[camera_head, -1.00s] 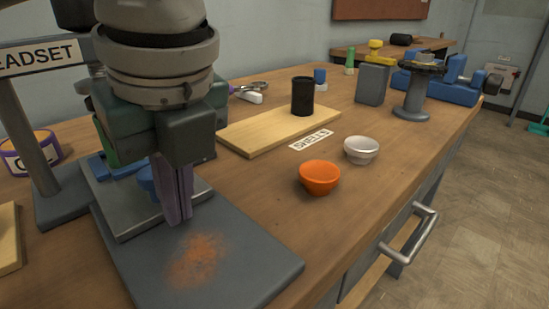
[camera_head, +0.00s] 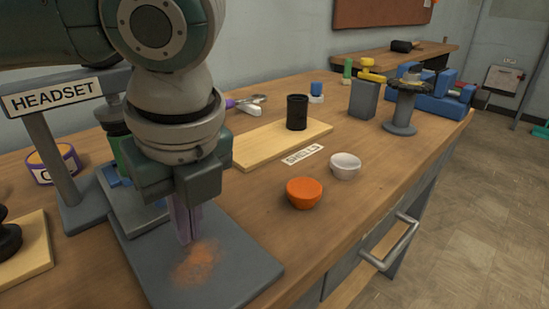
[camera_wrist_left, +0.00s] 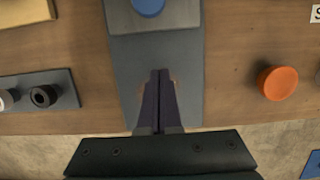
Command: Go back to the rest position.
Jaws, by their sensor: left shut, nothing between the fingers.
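My left gripper (camera_head: 186,240) points down over the grey plate (camera_head: 235,275) with the rusty orange smudge (camera_head: 196,262). Its purple-grey fingers are together with nothing between them. In the left wrist view the closed fingers (camera_wrist_left: 158,75) also show above the grey plate (camera_wrist_left: 185,60), covering part of the smudge. I cannot tell whether the tips touch the plate. My arm hides part of the stand behind it. My right gripper is in neither view.
The HEADSET stand (camera_head: 45,150) rises close to the left of my arm. An orange bowl (camera_head: 304,193) and a white bowl (camera_head: 345,166) stand to the right. Behind are a wooden board (camera_head: 262,147) with a black cup (camera_head: 297,112) and a grey block (camera_head: 363,100).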

